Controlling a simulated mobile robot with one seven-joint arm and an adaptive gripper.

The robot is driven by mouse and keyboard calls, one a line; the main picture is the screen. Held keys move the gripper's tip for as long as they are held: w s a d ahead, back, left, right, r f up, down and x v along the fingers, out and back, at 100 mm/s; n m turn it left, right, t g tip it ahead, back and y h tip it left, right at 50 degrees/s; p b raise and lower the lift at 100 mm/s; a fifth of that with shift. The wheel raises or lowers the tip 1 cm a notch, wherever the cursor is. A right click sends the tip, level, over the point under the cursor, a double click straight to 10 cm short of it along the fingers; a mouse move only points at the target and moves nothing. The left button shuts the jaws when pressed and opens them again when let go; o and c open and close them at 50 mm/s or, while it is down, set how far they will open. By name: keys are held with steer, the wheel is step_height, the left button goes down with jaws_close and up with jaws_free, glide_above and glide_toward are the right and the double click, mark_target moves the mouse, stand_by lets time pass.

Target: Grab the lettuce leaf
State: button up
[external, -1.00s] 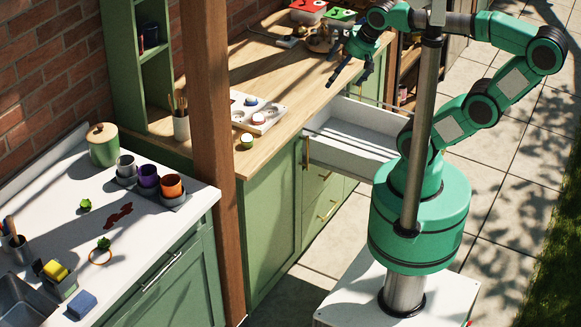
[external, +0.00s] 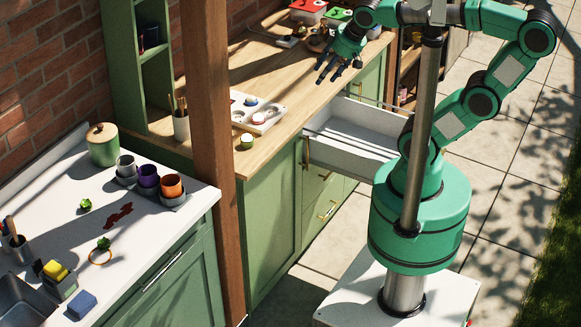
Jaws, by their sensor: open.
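I cannot surely make out a lettuce leaf. Two small green leafy-looking things lie on the white counter at the left: one green piece (external: 85,204) behind a dark red stain, and another green piece (external: 103,243) at an orange ring. They are too small to identify. My gripper (external: 338,74) is open, with its fingers spread and pointing down and to the left. It is above the far part of the wooden worktop (external: 275,78), well away from both green pieces. Nothing shows between its fingers.
A drawer (external: 350,140) stands pulled out below my arm. A wooden post (external: 211,150) rises between the two counters. A white tray (external: 262,112) sits on the worktop. Several cups, including an orange cup (external: 171,185), and a green jar (external: 102,146) stand on the white counter.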

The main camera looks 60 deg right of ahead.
steer(key=w+a+n+y+p, duration=0.1)
steer(key=w+a+n, duration=0.45)
steer(key=a, duration=0.95)
steer(key=w+a+n+y, duration=0.1)
steer(key=w+a+n, duration=0.1)
steer(key=w+a, duration=1.05)
steer(key=w+a+r+m+p, duration=0.1)
steer(key=w+a+p, duration=0.1)
steer(key=w+a, duration=0.45)
steer(key=w+a+r+m+p, duration=0.1)
steer(key=w+a+p, duration=0.15)
steer(key=a, duration=0.75)
steer(key=w+a+f+m+g+h+p, duration=0.15)
steer(key=w+a+f+p, duration=0.3)
steer(key=w+a, duration=0.65)
steer(key=w+a+f+m+p, duration=0.1)
steer(key=w+a+f, duration=0.3)
steer(key=w+f, duration=0.1)
steer(key=w+a+f+m+p, duration=0.2)
steer(key=w+a+f, duration=0.2)
steer(key=f, duration=0.4)
steer(key=shift+w+a+f+g, duration=0.15)
steer(key=shift+w+f+g, duration=0.05)
steer(key=shift+w+g, duration=0.25)
steer(key=shift+f, duration=0.15)
glide_above(86, 202)
steer(key=s, duration=0.2)
steer(key=shift+w+f, duration=0.2)
steer(key=shift+f, duration=3.75)
steer(key=shift+f, duration=0.15)
